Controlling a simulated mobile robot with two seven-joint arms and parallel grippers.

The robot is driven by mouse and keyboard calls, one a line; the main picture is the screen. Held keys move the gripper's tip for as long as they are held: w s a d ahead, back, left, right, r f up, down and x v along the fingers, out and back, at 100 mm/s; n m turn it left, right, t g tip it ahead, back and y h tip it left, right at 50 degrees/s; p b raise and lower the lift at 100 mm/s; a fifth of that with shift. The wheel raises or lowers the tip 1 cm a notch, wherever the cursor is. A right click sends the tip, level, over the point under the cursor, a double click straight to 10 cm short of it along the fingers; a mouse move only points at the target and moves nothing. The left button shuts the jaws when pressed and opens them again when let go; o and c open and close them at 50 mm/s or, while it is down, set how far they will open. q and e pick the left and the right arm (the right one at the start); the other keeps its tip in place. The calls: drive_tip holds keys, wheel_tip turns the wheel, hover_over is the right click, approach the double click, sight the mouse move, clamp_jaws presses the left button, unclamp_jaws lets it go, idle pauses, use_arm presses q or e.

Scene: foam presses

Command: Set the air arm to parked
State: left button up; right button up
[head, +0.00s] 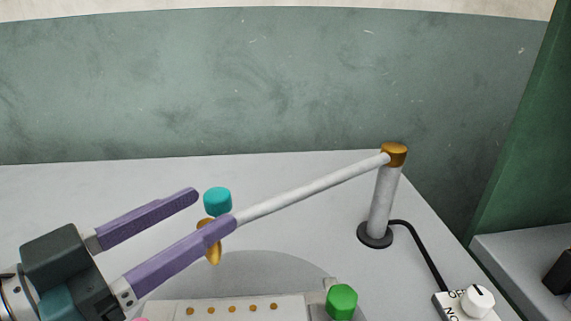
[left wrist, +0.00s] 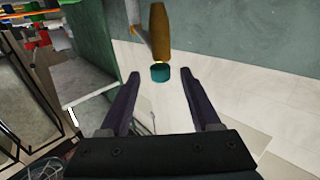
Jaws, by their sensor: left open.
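The air arm (head: 310,190) is a white rod running from an upright post (head: 383,205) with a brass cap (head: 394,154) down to the left. Its free end carries a teal knob (head: 217,199) above a brass nozzle (head: 214,255). My left gripper (head: 214,208) is open at this end, its near purple finger hiding part of the nozzle and rod end. In the left wrist view the teal knob (left wrist: 160,73) lies between or just beyond the fingertips, with a gap on each side. The nozzle (left wrist: 158,32) shows beyond it. My right gripper is not in view.
Below the nozzle is a pale panel (head: 250,309) with a row of several brass dots and a green knob (head: 342,301). A switch box with a white dial (head: 477,300) stands at lower right, joined by a black cable (head: 425,252) to the post. The back of the table is clear.

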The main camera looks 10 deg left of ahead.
use_arm(q)
drive_tip(key=x, duration=0.6)
drive_tip(key=shift+w+d, duration=0.1)
drive_tip(key=shift+w, duration=0.1)
drive_tip(key=shift+c, duration=0.2)
clamp_jaws()
idle(1.0)
